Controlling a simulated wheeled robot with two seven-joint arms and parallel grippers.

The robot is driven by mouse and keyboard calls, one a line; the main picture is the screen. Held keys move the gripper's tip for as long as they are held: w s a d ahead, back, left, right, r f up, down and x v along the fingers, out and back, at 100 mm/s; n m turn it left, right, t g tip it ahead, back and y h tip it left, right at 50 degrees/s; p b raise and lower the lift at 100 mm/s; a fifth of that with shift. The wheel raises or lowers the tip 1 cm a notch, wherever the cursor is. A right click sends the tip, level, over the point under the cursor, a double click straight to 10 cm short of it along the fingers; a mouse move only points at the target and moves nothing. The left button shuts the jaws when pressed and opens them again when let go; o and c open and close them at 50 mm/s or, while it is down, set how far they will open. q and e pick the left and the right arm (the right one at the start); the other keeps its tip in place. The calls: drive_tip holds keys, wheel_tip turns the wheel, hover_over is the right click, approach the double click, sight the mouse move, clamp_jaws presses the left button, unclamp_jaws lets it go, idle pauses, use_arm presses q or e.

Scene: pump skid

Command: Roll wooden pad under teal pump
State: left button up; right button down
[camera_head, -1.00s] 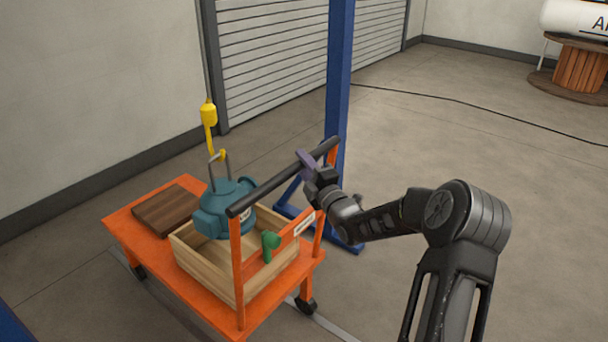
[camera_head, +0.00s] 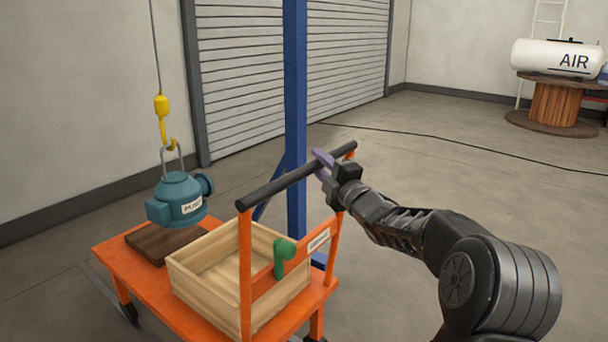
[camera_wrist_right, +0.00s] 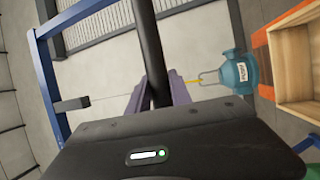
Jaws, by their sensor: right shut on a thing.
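The teal pump (camera_head: 178,200) hangs upright by its grey bail from a yellow hook (camera_head: 164,118) on a cable. In the head view it overlaps the dark wooden pad (camera_head: 150,243), which lies on the orange cart's (camera_head: 182,311) deck at the back left. A gap between pump and pad is hard to judge. My right gripper (camera_head: 325,165) is shut on the cart's black push handle (camera_head: 283,182), near its right end. In the right wrist view the handle (camera_wrist_right: 150,60) runs between the purple fingers. The pump (camera_wrist_right: 238,72) also shows there. My left gripper is not in view.
An open wooden crate (camera_head: 205,290) sits on the cart beside the pad, with a green item (camera_head: 283,256) at its handle side. A blue post (camera_head: 295,110) stands just behind the cart. A black cable (camera_head: 450,139) crosses the floor; open floor lies to the right.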

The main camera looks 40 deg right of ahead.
drive_tip(key=s+d+b, duration=0.2)
drive_tip(key=s+d, duration=0.2)
drive_tip(key=s, duration=1)
drive_tip(key=shift+s+d, duration=0.15)
drive_tip(key=shift+s, duration=0.2)
drive_tip(key=c, duration=1.2)
unclamp_jaws()
drive_tip(key=shift+o, duration=0.2)
drive_tip(key=s+f, duration=0.1)
drive_tip(key=s, duration=0.6)
drive_tip(key=shift+s+a+f, duration=0.25)
drive_tip(key=shift+s+a, duration=0.05)
drive_tip(key=shift+a, duration=0.05)
